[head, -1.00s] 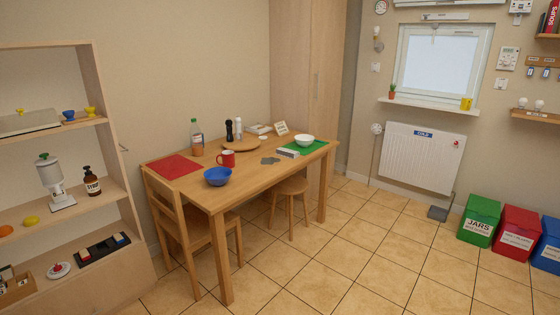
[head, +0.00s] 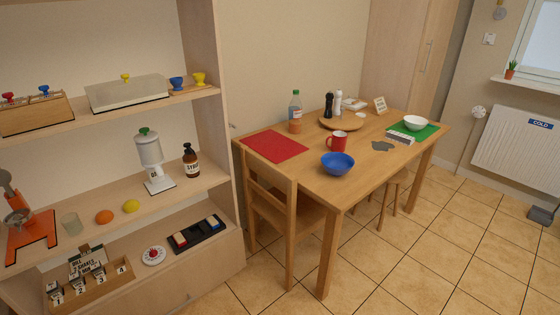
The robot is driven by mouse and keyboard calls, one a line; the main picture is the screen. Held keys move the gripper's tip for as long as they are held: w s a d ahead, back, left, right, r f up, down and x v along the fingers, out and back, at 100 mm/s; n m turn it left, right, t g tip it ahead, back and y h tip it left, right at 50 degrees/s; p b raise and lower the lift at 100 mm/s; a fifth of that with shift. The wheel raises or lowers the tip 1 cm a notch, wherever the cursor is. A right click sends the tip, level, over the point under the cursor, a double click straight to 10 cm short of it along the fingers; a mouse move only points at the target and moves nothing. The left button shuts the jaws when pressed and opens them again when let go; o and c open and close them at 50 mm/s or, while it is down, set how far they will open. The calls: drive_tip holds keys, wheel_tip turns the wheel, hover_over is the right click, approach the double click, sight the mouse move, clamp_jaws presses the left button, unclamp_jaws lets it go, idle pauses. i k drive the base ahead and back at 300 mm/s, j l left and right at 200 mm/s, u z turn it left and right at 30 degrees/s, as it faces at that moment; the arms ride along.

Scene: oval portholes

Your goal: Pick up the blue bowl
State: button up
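The blue bowl (head: 338,164) stands upright on the wooden table (head: 310,178), near its front edge. It looks empty. A red mug (head: 337,141) stands just behind it, close to its rim. My gripper is not in the head view.
A chair (head: 272,205) is at the table's left front, and a stool (head: 392,187) is partly under it. A shelf unit (head: 212,110) with several items fills the left. A red mat (head: 274,146), bottle (head: 295,113) and white bowl (head: 414,123) are on the table. Tiled floor (head: 440,245) is clear at right.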

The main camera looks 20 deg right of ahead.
sight(337, 163)
drive_tip(key=i+j+z, duration=0.1)
drive_tip(key=i, duration=0.4)
drive_tip(key=i+j+z, duration=0.1)
drive_tip(key=i+j, duration=0.15)
drive_tip(key=i, duration=0.2)
